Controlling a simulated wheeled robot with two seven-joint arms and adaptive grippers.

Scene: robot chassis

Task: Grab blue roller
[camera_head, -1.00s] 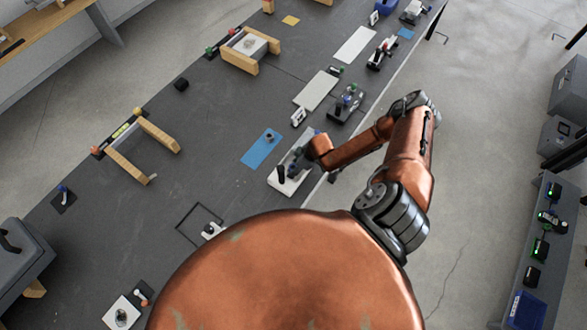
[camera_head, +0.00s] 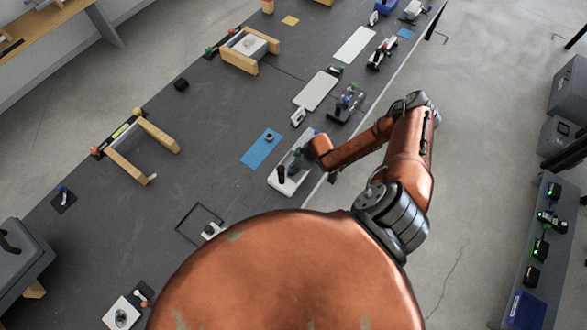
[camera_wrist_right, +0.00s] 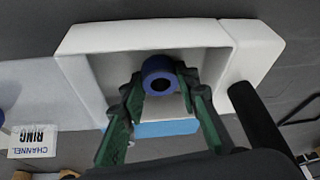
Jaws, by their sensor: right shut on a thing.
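The blue roller (camera_wrist_right: 158,74) is a short dark-blue cylinder with a hollow middle, seen end-on in the right wrist view. My right gripper (camera_wrist_right: 160,84) has its green-sided fingers closed on either side of it, over a white open tray (camera_wrist_right: 140,34). I cannot tell whether the roller still touches the tray. In the head view my right gripper (camera_head: 302,155) is over the white tray (camera_head: 290,190) near the table's right edge, and the roller is hard to make out there. My left gripper is not in view.
A black upright piece (camera_head: 281,174) stands at the tray's near end. A blue mat (camera_head: 262,149) lies to the left, and a black fixture (camera_head: 346,105) stands beyond. A wooden-armed frame (camera_head: 140,135) is farther left. The grey table between them is mostly clear.

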